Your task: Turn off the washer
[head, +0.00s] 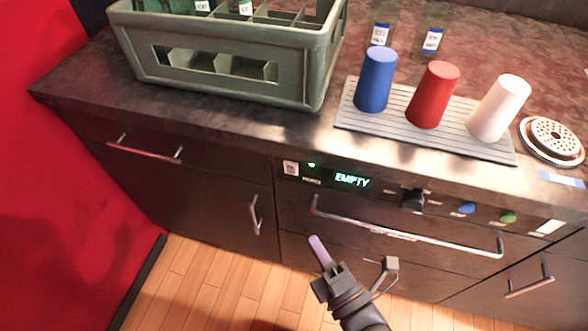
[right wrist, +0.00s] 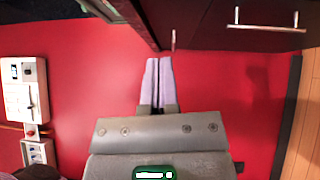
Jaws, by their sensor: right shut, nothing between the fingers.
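The washer (head: 400,230) is built in under the counter, with a bar handle across its front. Its control panel has a lit green display (head: 352,181) reading "EMPTY". Further right are a black knob (head: 413,200), a blue button (head: 466,208) and a green button (head: 508,217). My right gripper (head: 318,250) is shut and empty, apart from the washer front and lower in the picture than the display. Its pale purple fingers lie together in the right wrist view (right wrist: 158,80). My left gripper is not in view.
The washer's handle (head: 400,233) sticks out below the panel. On the counter are a green crate (head: 220,75), blue (head: 375,80), red (head: 433,95) and white (head: 498,108) cups on a grey mat (head: 345,118), and a round drain (head: 552,140). A red wall (head: 60,200) stands at left.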

